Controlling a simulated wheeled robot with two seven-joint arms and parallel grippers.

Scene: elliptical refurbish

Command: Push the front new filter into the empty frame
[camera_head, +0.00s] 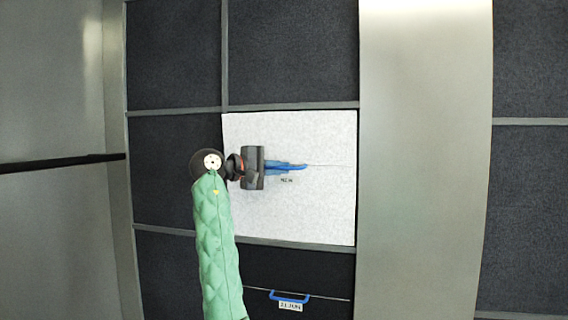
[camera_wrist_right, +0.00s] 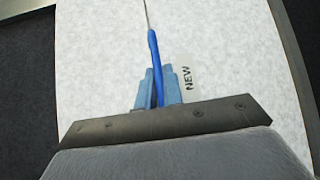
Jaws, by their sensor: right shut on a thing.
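The new filter (camera_head: 310,215) is a white speckled panel with a thin wire line, a blue handle (camera_head: 300,166) and a small dark label. It fills most of the middle cell of the grey frame (camera_head: 290,106) in the head view; how deep it sits is unclear. In the right wrist view the filter (camera_wrist_right: 230,60) fills most of the picture, with "NEW" printed beside its blue handle (camera_wrist_right: 153,45). My right gripper (camera_wrist_right: 158,88) is shut on the handle, with a light blue finger on either side. It also shows in the head view (camera_head: 280,167). My left gripper is out of view.
Dark grey filters (camera_head: 290,50) fill the neighbouring cells. Below is a dark panel with a blue handle (camera_head: 290,297) and a white label. A broad metal post (camera_head: 425,180) stands to the right, and a metal wall (camera_head: 50,90) to the left.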

